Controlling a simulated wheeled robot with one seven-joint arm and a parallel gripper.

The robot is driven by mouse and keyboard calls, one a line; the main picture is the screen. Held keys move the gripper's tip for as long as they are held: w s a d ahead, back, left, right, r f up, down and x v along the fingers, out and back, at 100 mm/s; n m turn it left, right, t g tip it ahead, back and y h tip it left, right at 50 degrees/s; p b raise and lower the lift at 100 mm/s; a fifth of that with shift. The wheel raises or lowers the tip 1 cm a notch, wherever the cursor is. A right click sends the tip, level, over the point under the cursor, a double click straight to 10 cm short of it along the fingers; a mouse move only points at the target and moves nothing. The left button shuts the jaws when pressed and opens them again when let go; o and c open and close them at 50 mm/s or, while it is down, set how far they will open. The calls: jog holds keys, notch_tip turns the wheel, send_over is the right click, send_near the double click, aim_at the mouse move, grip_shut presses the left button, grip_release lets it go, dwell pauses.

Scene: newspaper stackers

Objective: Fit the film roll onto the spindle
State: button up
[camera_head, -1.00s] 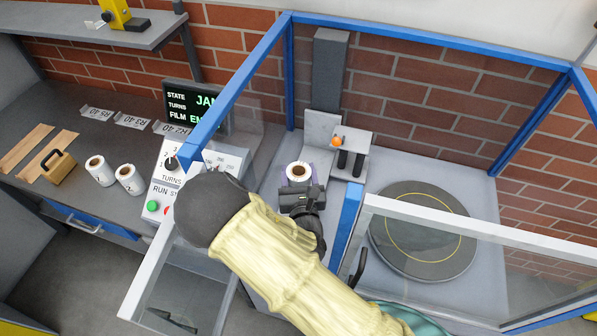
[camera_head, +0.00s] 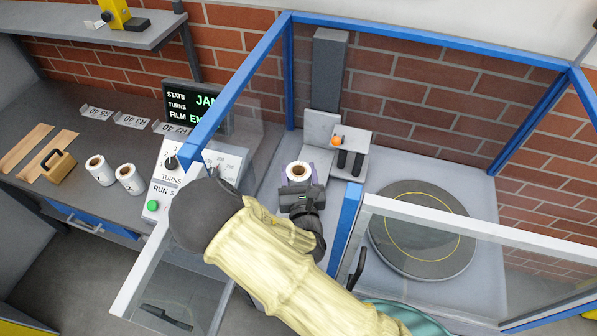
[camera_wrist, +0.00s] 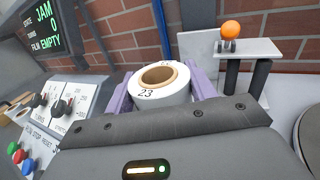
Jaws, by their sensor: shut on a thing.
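A white film roll (camera_head: 298,169) with a brown core stands upright between the lavender fingers of my gripper (camera_head: 297,177). In the wrist view the roll (camera_wrist: 148,94) is marked "23", and my gripper (camera_wrist: 163,92) is shut on its sides. The roll is inside the blue-framed enclosure, left of and in front of a grey bracket (camera_head: 360,143) with an orange knob (camera_head: 337,141) and dark upright rollers (camera_head: 350,162). I cannot make out a spindle for certain. What lies under the roll is hidden by the roll and gripper.
A grey column (camera_head: 329,75) stands behind the bracket. A round turntable (camera_head: 422,230) lies to the right. Clear doors (camera_head: 185,275) and blue posts (camera_head: 345,228) flank my arm. The control panel (camera_head: 165,185) is at left; the display (camera_head: 195,105) reads JAM and EMPTY. Spare rolls (camera_head: 129,180) stand on the bench.

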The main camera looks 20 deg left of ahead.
jog(key=shift+f, duration=0.15)
jog(key=shift+f+b, duration=3.2)
jog(key=shift+f, duration=1)
jog(key=o, duration=1.2)
jog(key=shift+r, duration=0.1)
notch_tip(320, 180, up, 10)
jog(key=shift+f, duration=0.1)
